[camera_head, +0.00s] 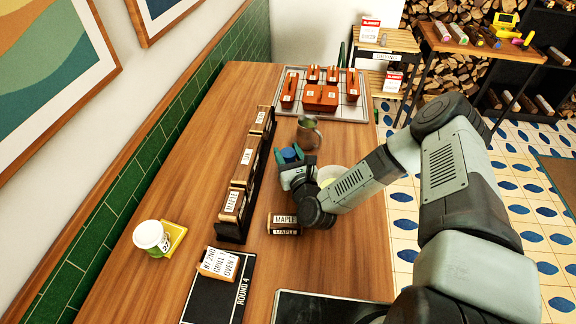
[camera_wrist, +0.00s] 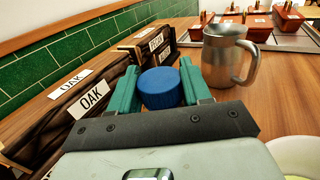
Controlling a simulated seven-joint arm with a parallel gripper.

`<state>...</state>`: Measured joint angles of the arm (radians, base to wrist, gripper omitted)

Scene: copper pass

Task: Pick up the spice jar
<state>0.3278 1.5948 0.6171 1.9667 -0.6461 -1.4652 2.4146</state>
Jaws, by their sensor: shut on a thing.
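The spice jar shows as a round blue lid (camera_wrist: 160,88) between my green fingers in the wrist view; its body is hidden below the lid. My gripper (camera_wrist: 161,92) is shut on it, with one finger on each side. In the head view the blue lid (camera_head: 289,154) shows at the tip of my gripper (camera_head: 290,160), over the wooden table (camera_head: 200,160). I cannot tell whether the jar touches the table.
A metal pitcher (camera_wrist: 229,55) stands just beyond the jar. A dark rack of labelled wood blocks (camera_head: 236,200) runs along the left. Loose MAPLE blocks (camera_head: 285,225) lie in front, and a pale bowl (camera_head: 331,173) is close to my wrist. A tray (camera_head: 345,110) fills the far end.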

